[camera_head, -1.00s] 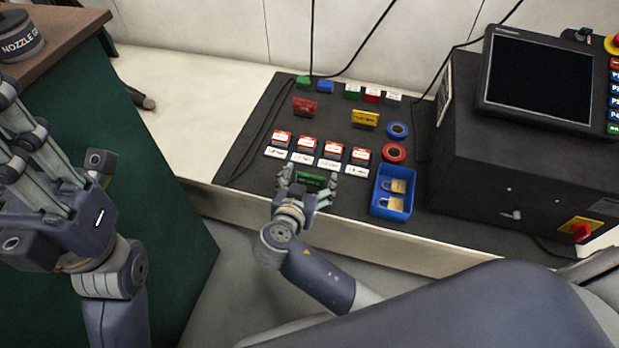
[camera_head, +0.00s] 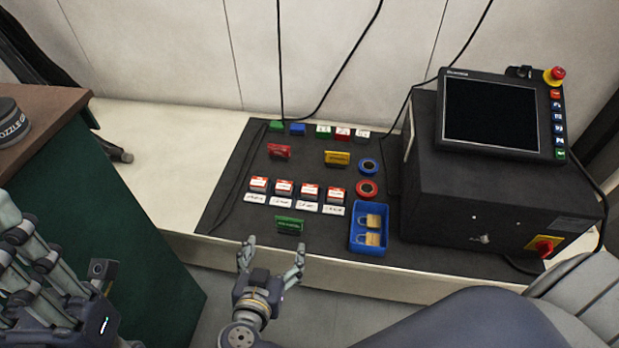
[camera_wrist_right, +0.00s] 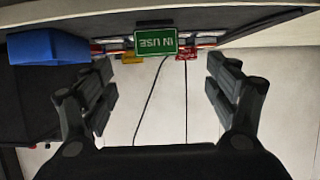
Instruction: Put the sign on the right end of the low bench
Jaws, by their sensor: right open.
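A green sign (camera_head: 290,226) stands at the front of the dark mat on the low bench (camera_head: 185,249), left of the blue tray. In the right wrist view the sign (camera_wrist_right: 156,41) reads "IN USE" upside down. My right gripper (camera_head: 272,248) is open and empty just in front of the bench edge, its fingers apart and clear of the sign. In the wrist view the open fingers frame the sign with a gap. My left gripper (camera_head: 40,270) is at the lower left, partly cut off, far from the sign; its opening is unclear.
A red sign (camera_head: 279,151) and a yellow sign (camera_head: 337,158) stand farther back. A blue tray (camera_head: 357,243) holds padlocks. A black cabinet with a screen (camera_head: 490,115) fills the right. Bare bench lies left of the mat; a green-sided table (camera_head: 130,230) stands left.

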